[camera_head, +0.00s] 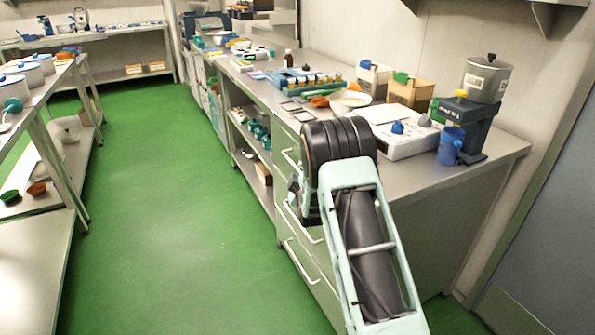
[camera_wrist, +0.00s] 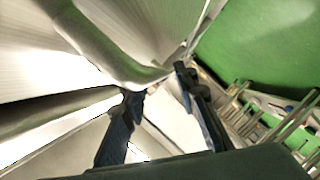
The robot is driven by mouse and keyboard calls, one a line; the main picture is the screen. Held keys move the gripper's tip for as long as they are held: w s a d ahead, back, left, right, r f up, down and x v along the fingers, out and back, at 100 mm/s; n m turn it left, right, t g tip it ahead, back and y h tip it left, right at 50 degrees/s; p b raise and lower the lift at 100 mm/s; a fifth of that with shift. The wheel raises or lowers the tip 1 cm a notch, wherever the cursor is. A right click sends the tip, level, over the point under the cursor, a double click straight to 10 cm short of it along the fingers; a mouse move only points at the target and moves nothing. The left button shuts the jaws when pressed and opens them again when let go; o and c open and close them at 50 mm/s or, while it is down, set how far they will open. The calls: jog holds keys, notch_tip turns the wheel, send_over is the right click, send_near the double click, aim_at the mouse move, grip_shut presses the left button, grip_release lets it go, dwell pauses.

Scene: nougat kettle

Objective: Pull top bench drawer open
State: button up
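The bench (camera_head: 470,166) on the right has a column of drawers with pale bar handles. The top drawer's handle (camera_head: 291,158) shows just left of my arm, and its drawer front looks flush. My gripper is low beside the drawer fronts in the head view, mostly hidden by my arm. In the wrist view my gripper (camera_wrist: 158,82) has its two dark fingers apart. A pale curved bar handle (camera_wrist: 100,42) lies close ahead, its bend near the fingertips. I cannot tell whether they touch it or which drawer it belongs to.
Lower drawer handles (camera_head: 302,262) stick out below. The green floor (camera_head: 170,210) left of the bench is clear. A scale (camera_head: 395,140), a blue mug (camera_head: 450,146) and a grinder-like machine (camera_head: 480,115) stand on the bench top. Another table (camera_head: 30,250) stands at the left.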

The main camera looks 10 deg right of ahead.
jog(key=shift+x, duration=1.7)
grip_shut()
